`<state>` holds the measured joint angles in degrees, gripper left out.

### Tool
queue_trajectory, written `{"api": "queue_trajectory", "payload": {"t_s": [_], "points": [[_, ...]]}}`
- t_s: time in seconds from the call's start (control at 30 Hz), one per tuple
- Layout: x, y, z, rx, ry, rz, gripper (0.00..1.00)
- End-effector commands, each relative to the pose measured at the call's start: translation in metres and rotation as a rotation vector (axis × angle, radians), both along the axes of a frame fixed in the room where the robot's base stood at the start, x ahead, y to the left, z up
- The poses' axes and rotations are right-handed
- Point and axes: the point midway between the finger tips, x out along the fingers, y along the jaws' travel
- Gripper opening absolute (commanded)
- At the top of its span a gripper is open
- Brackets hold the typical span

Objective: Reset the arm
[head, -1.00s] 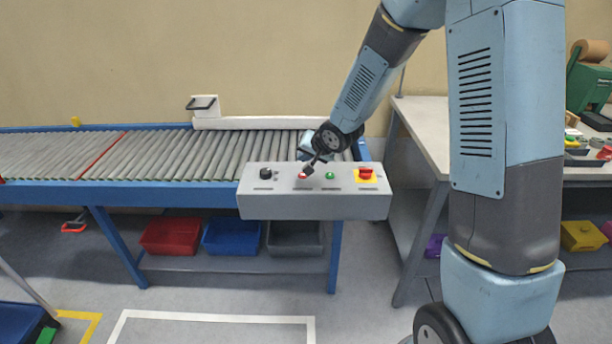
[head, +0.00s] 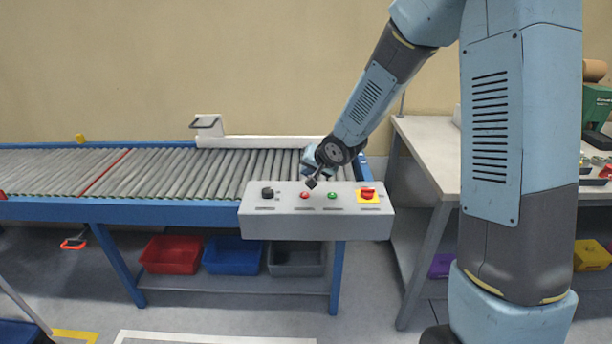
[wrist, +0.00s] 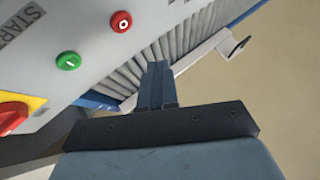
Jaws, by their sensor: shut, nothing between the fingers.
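My gripper (head: 311,182) is shut and empty. In the head view it is just above the back edge of the grey control box (head: 316,224), over the red button (head: 305,195) and the green button (head: 332,195). In the wrist view my shut fingers (wrist: 156,70) point past the box's edge toward the rollers. The green button (wrist: 68,61) and the red button (wrist: 121,21) lie to the left of the fingers there, apart from them.
The roller conveyor (head: 210,170) runs behind the box. A red-on-yellow switch (head: 368,194) and a black knob (head: 267,193) are also on the box. A white bracket (head: 209,124) stands at the conveyor's back. A workbench (head: 432,150) is on the right. Bins (head: 172,255) sit below the conveyor.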

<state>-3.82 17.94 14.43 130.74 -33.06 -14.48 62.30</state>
Motion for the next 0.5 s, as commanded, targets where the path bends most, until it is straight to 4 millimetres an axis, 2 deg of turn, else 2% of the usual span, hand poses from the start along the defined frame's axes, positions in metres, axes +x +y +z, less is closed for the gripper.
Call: {"api": "queue_trajectory", "payload": {"t_s": [0.13, 0.23, 0.5], "points": [[-0.005, -0.020, 0.023, -0.064, -0.024, -0.018, 0.00], [-0.013, -0.043, 0.046, -0.135, -0.040, -0.036, 0.00], [-0.054, -0.103, 0.104, -0.316, -0.046, -0.078, 0.00]]}}
